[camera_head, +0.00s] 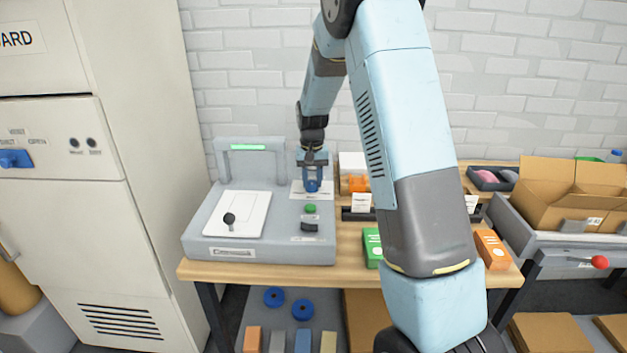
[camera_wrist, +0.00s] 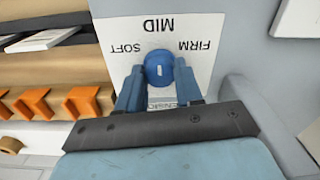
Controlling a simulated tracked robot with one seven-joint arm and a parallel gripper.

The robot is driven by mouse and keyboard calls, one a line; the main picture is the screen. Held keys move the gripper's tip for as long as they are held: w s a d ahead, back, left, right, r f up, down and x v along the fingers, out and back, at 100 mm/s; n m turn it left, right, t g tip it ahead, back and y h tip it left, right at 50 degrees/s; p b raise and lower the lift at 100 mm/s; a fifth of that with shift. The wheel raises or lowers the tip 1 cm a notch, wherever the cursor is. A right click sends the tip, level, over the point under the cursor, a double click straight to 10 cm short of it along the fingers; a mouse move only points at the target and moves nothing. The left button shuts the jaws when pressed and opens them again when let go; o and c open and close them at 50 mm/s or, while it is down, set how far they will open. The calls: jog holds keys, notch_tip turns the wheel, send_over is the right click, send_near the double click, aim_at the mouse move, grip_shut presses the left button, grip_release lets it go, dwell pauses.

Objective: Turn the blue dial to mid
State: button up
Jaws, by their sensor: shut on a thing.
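The blue dial (camera_wrist: 159,68) is round and sits on a white plate (camera_wrist: 120,38) marked SOFT, MID and FIRM, which reads upside down in the wrist view. My gripper (camera_wrist: 159,84) is shut on the dial, with one blue finger on each side of it.
The machine also has a green button (camera_head: 310,208), a dark switch (camera_head: 309,227) and a black-knobbed lever (camera_head: 229,219). Orange parts (camera_wrist: 85,102) lie beside it. My arm hides part of the wooden table (camera_head: 350,245). A cardboard box (camera_head: 570,195) stands at the right.

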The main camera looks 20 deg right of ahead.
aim_at(312, 182)
dwell(0.4)
jog(key=o, duration=1)
jog(key=shift+o, duration=0.2)
notch_tip(312, 182, up, 14)
jog(key=shift+f, duration=0.15)
jog(key=shift+w, duration=0.1)
